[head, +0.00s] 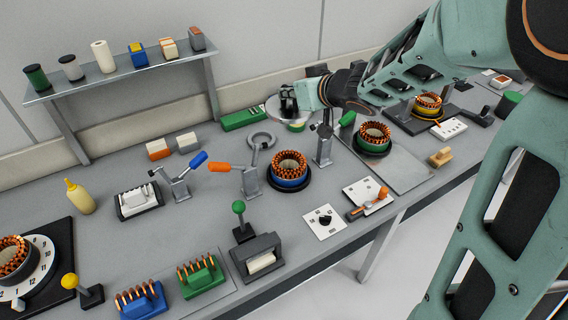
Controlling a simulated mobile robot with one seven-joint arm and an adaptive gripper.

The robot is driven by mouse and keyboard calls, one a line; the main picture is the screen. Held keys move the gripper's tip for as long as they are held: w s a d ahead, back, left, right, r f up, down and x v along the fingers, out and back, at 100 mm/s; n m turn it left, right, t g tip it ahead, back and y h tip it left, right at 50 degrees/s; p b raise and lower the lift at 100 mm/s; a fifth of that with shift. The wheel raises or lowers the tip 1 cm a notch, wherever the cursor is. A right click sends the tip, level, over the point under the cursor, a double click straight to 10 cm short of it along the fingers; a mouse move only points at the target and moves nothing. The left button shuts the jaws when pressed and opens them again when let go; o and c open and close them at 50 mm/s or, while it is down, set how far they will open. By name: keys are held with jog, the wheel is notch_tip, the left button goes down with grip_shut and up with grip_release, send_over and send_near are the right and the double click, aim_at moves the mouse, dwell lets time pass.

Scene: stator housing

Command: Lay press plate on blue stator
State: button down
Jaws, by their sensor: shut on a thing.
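The blue stator (290,182) stands upright on a black round base in the middle of the bench, its copper windings facing up and its top uncovered. My gripper (288,104) is behind it and a little above the bench. It is shut on a pale grey round disc, which looks like the press plate (273,109). The fingers and wrist hide part of the disc.
A grey ring (262,139) lies behind the stator. An orange-handled clamp (249,180) stands left of it, and a green-handled clamp (323,150) right. A green stator (373,148) is further right. A dial card (324,222) lies in front.

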jog(key=shift+s+d, duration=0.1)
jog(key=shift+s, duration=0.05)
notch_tip(320, 180, down, 18)
jog(key=b, duration=0.7)
jog(key=shift+r+b, duration=0.2)
jog(key=shift+b, duration=0.1)
jog(key=shift+f+b, duration=0.55)
jog(key=shift+f, duration=0.1)
jog(key=c, duration=2.3)
grip_release()
jog(key=o, duration=0.3)
jog(key=shift+o, duration=0.2)
